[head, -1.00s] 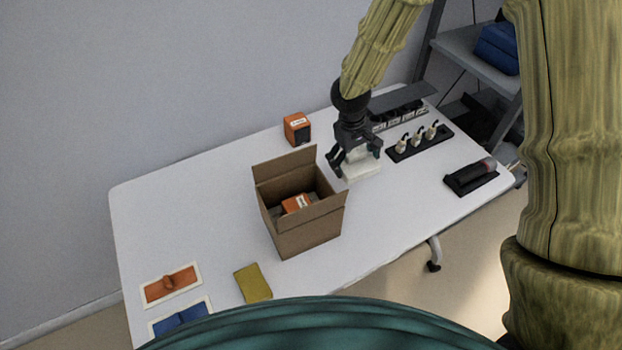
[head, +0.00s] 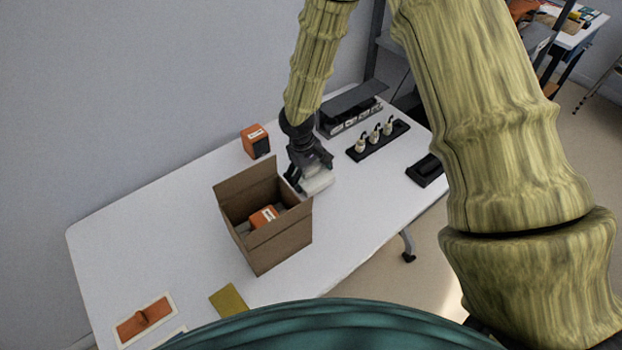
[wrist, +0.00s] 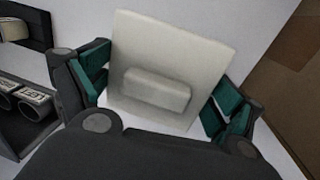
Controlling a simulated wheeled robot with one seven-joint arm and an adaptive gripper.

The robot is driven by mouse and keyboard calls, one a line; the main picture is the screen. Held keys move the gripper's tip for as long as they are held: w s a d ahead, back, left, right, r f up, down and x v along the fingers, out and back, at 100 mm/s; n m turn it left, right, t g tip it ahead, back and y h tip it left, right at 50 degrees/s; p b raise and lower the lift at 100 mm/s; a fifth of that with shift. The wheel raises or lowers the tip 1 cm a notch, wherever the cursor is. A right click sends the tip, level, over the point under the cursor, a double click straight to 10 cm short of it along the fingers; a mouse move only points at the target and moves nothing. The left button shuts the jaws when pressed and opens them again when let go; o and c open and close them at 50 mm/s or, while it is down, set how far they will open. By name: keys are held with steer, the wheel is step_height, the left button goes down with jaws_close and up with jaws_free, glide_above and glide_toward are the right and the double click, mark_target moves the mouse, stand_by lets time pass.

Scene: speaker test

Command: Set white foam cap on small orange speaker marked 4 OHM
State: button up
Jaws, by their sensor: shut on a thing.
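A white foam cap (head: 318,184), a square slab with a raised block in its middle, is at my gripper (head: 303,178), right of the cardboard box. In the wrist view the cap (wrist: 172,50) sits between the two green-padded fingers of my gripper (wrist: 158,92), which is shut on it. It is low over the table; I cannot tell whether it touches. One orange speaker (head: 254,141) with a dark front stands at the table's back. Another orange speaker (head: 263,216) lies inside the box. Both carry white labels too small to read.
The open cardboard box (head: 280,245) has raised flaps close to my gripper's left. A black rack with several plugs (head: 378,142) and a grey-lidded organizer (head: 352,108) stand to the right.

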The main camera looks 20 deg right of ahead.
mark_target(311, 180)
steer(key=shift+f, duration=1.4)
steer(key=shift+f, duration=0.1)
steer(key=o, duration=0.6)
steer(key=shift+o, duration=0.6)
